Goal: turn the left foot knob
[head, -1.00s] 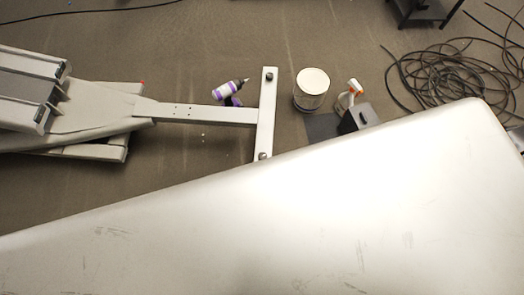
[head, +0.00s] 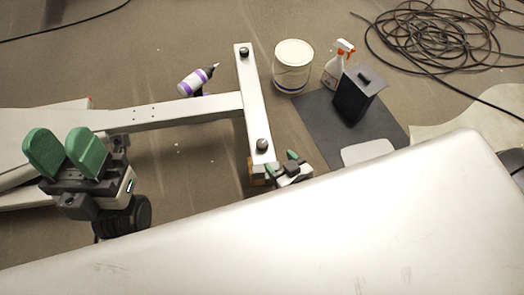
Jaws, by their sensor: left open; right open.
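The white T-shaped foot bar (head: 249,95) of the machine lies on the floor and carries two dark knobs, a far knob (head: 244,53) and a near knob (head: 263,146). I cannot tell which one is the left foot knob. My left gripper (head: 65,152) has green fingertips, is open and empty, and is above the machine's frame at left, well away from both knobs. My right gripper (head: 282,162) is open beside the near end of the foot bar, just below and right of the near knob. My own white body hides part of its arm.
A purple and white drill (head: 193,83) lies by the beam. A white bucket (head: 293,66), a spray bottle (head: 338,62) and a dark box (head: 358,97) stand right of the bar, the box on a dark mat (head: 315,117). Coiled cable (head: 430,40) lies at upper right.

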